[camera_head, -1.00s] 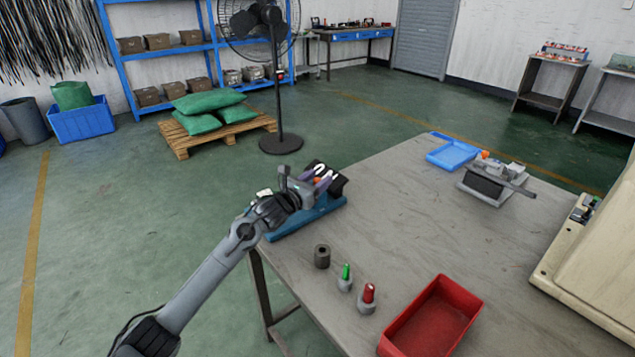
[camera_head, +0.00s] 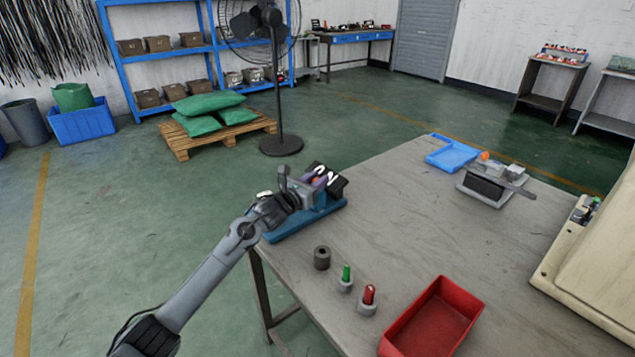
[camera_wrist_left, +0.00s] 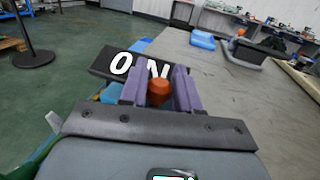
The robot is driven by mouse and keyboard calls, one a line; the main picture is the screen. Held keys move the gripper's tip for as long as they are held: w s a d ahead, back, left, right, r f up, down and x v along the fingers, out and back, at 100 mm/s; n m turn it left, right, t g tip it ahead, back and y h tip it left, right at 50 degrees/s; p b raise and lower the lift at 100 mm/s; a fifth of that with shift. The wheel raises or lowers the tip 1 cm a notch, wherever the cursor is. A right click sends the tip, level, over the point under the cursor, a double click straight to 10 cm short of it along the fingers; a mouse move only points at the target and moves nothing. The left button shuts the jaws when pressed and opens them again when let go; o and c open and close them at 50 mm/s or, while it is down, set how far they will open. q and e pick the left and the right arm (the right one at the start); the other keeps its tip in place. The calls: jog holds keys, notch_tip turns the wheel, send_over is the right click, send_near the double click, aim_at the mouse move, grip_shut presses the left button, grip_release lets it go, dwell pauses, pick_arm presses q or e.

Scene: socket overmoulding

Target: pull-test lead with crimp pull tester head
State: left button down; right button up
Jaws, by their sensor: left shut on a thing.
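The crimp pull tester has a blue base (camera_head: 291,227) on the near left corner of the table. Its black plate (camera_head: 339,183) with white lettering reads "ON" in the left wrist view (camera_wrist_left: 107,62). My left gripper (camera_head: 315,181) is over the blue base. Its purple fingers (camera_wrist_left: 160,92) are closed around an orange-red knob (camera_wrist_left: 159,90), which looks to be part of the tester's head. The gripper hides much of the tester. I cannot make out a lead. My right gripper is in neither view.
A grey cylinder (camera_head: 322,257), a green-topped peg (camera_head: 346,278), a red-topped peg (camera_head: 368,299) and a red bin (camera_head: 474,302) stand nearer. A blue tray (camera_head: 430,158), a grey fixture (camera_head: 478,195) and a beige machine (camera_head: 598,260) are farther right. The table's middle is clear.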

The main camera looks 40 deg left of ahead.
pick_arm(q)
jog(key=a, duration=0.2)
jog(key=w+a, duration=0.1)
jog(key=a, duration=0.1)
jog(key=shift+f, duration=0.15)
jog(key=c, duration=1.2)
grip_release()
jog(key=shift+o, duration=1.3)
jog(key=shift+a, duration=0.15)
